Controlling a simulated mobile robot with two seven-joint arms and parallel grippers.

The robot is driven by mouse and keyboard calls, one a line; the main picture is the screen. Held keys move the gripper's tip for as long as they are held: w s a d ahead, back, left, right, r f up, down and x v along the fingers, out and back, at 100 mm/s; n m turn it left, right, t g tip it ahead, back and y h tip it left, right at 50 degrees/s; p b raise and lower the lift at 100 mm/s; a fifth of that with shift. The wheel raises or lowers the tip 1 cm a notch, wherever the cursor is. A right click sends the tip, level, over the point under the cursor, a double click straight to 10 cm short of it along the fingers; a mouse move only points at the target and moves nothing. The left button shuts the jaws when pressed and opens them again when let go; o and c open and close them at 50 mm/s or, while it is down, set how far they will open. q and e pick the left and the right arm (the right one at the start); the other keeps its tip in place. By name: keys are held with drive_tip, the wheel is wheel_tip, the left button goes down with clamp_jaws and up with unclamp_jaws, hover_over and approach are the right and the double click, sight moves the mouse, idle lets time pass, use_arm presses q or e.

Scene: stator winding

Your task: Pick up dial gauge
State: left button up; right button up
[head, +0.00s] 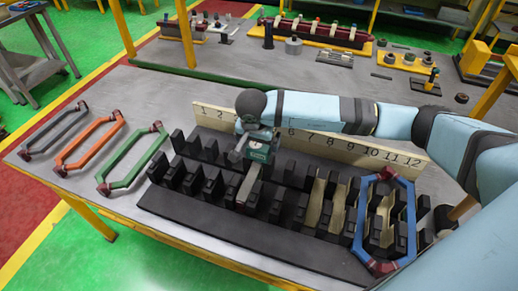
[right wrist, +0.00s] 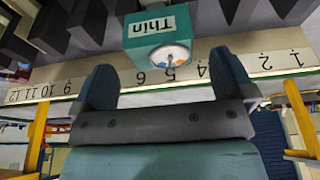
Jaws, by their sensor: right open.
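The dial gauge (head: 259,150) is a small teal box among the black blocks of the stator fixture in the head view. In the right wrist view, the dial gauge (right wrist: 158,38) shows the word "Thin" and a round white dial. My right gripper (right wrist: 168,72) is open, with one dark finger on each side of the gauge's near end and a gap to each. In the head view my right gripper (head: 240,148) is close beside the gauge and partly hard to make out. My left gripper is not in view.
The stator fixture (head: 310,245) has rows of black blocks, some with tan strips, and a numbered board (head: 400,150) behind. A blue frame coil (head: 411,215) lies on its right end. Green (head: 125,170), orange (head: 82,150) and grey (head: 50,135) coils lie left on the table.

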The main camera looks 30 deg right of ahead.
drive_tip(key=p+x, duration=0.1)
drive_tip(key=x, duration=0.3)
drive_tip(key=shift+f+p, duration=0.3)
drive_tip(key=shift+f, duration=0.25)
drive_tip(key=c, duration=1)
wheel_tip(320, 180, up, 20)
drive_tip(key=b, duration=0.4)
wheel_tip(320, 180, up, 5)
drive_tip(key=p, duration=0.2)
hover_over(259, 145)
drive_tip(key=shift+w+d, duration=0.1)
